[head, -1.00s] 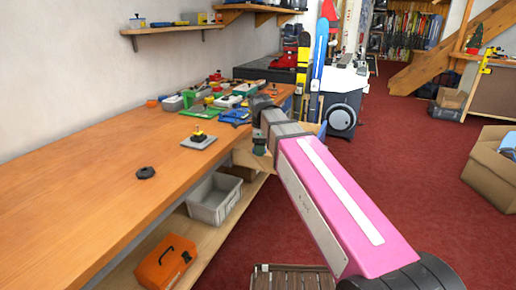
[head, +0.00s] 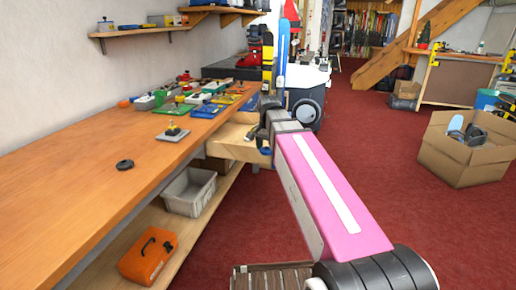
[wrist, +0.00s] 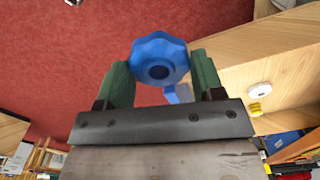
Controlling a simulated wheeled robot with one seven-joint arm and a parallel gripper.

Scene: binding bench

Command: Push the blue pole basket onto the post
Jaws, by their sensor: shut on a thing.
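The blue pole basket (wrist: 158,60), scalloped with a dark hole in its middle, is between the green fingers of my gripper (wrist: 160,78) in the wrist view. The fingers are shut on it, and red floor shows beyond. In the head view my gripper (head: 264,135) is off the bench's right edge, beside an open wooden drawer, and the basket cannot be made out there. A small grey plate (head: 165,136) with a short dark and yellow upright piece, seemingly the post, stands on the bench to the left of my gripper.
The wooden bench (head: 75,190) has a black round piece (head: 124,165) lying near its front. Several coloured trays and tools crowd its far end. The open drawer (head: 232,143) juts from the bench; the wrist view shows white and yellow items inside. Skis stand beyond my gripper.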

